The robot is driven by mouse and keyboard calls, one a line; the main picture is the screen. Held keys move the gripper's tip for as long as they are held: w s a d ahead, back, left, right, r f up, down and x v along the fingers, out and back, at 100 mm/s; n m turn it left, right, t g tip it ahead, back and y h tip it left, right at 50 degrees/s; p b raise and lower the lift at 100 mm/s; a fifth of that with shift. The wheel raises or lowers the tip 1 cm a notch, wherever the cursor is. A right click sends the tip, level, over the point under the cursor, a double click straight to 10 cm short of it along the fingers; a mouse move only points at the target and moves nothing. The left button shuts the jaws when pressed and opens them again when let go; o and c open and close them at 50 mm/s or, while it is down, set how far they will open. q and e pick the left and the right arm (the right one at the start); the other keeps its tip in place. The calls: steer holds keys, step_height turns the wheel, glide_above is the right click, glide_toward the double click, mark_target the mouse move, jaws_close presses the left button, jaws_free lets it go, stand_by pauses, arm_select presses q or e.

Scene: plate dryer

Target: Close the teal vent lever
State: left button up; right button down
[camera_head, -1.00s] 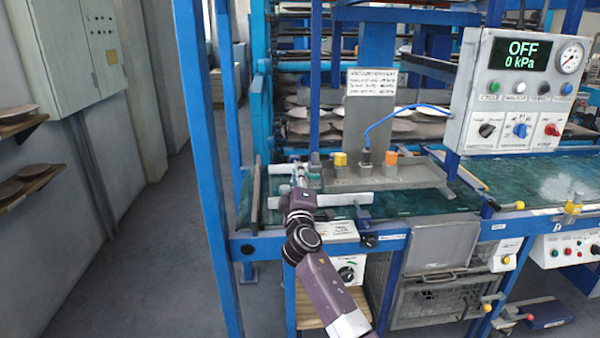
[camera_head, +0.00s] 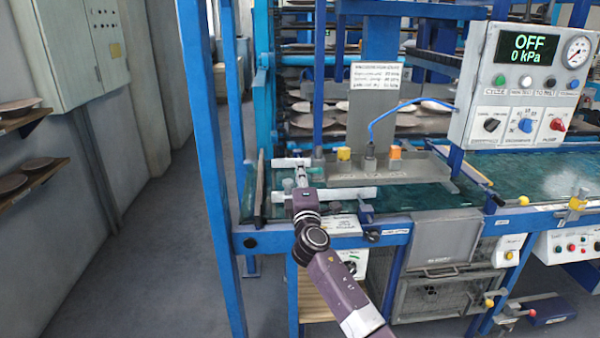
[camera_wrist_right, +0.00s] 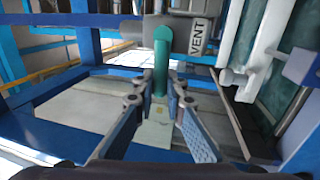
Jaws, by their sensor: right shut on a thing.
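The teal vent lever (camera_wrist_right: 161,60) hangs down from a grey valve body (camera_wrist_right: 185,35) marked VENT in the right wrist view. Its lower end is between the fingertips of my right gripper (camera_wrist_right: 158,98), which is shut on it. In the head view my right gripper (camera_head: 301,178) is over the left end of the green bed, beside white bars; the lever is too small to make out clearly there. My left gripper is not in view.
White bars (camera_head: 345,194) and a grey plate (camera_head: 385,172) with yellow and orange blocks lie close to my right gripper. A blue upright (camera_head: 212,180) stands to the left. The control panel (camera_head: 525,85) reads OFF, 0 kPa. Floor is clear at left.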

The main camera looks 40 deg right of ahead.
steer(key=shift+d+r, duration=0.15)
steer(key=shift+r, duration=0.05)
steer(key=c, duration=2.3)
jaws_free()
steer(key=o, duration=0.3)
steer(key=shift+f, duration=0.2)
steer(key=shift+s+a+f, duration=0.1)
steer(key=shift+s+a, duration=0.1)
steer(key=shift+a, duration=0.05)
steer(key=v, duration=1.1)
steer(key=shift+s, duration=0.15)
